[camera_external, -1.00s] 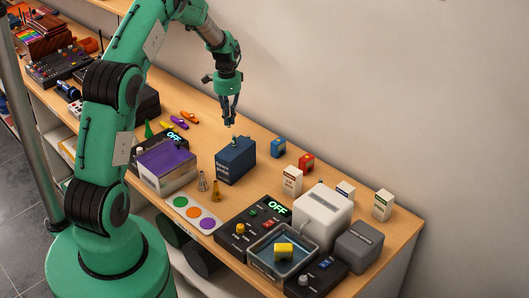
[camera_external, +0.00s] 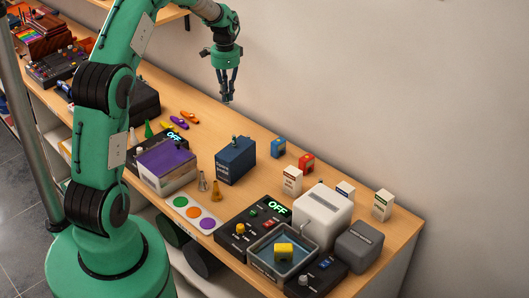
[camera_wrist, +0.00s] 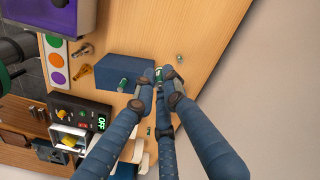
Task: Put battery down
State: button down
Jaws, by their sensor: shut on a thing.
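My gripper (camera_external: 227,98) hangs above the bench, above and behind the dark-blue box (camera_external: 236,160). Its fingers are closed together around a small green battery; in the wrist view the battery (camera_wrist: 159,74) shows between the fingertips, partly covered by them. The battery is too small to make out in the external view. A similar small green cylinder (camera_wrist: 123,82) stands on top of the dark-blue box, which also shows in the wrist view (camera_wrist: 111,67). Another small greenish cylinder (camera_wrist: 180,58) appears beyond the fingertips, seemingly on the table.
A blue block (camera_external: 278,147), a red block (camera_external: 306,162) and a white box (camera_external: 292,180) stand right of the dark-blue box. A purple-topped container (camera_external: 167,165) is at left. A black panel (camera_external: 252,222) reads OFF. Bare wood (camera_external: 222,126) lies behind the dark-blue box.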

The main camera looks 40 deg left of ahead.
jog(key=s+d+m+b, duration=0.1)
jog(key=s+d+m, duration=0.6)
jog(key=s, duration=0.4)
jog(key=s+d+m, duration=0.4)
jog(key=s+d, duration=0.6)
jog(key=s, duration=0.1)
jog(key=shift+s+a+f, duration=0.1)
jog(key=shift+a+f, duration=0.05)
jog(key=shift+f, duration=1.2)
jog(key=shift+s+a+f, duration=0.1)
jog(key=shift+f, duration=1.2)
jog(key=shift+w, duration=0.15)
jog(key=p, duration=0.1)
send_over(236, 150)
jog(key=shift+w+f, duration=0.15)
jog(key=shift+f, duration=0.6)
jog(key=shift+f, duration=1.75)
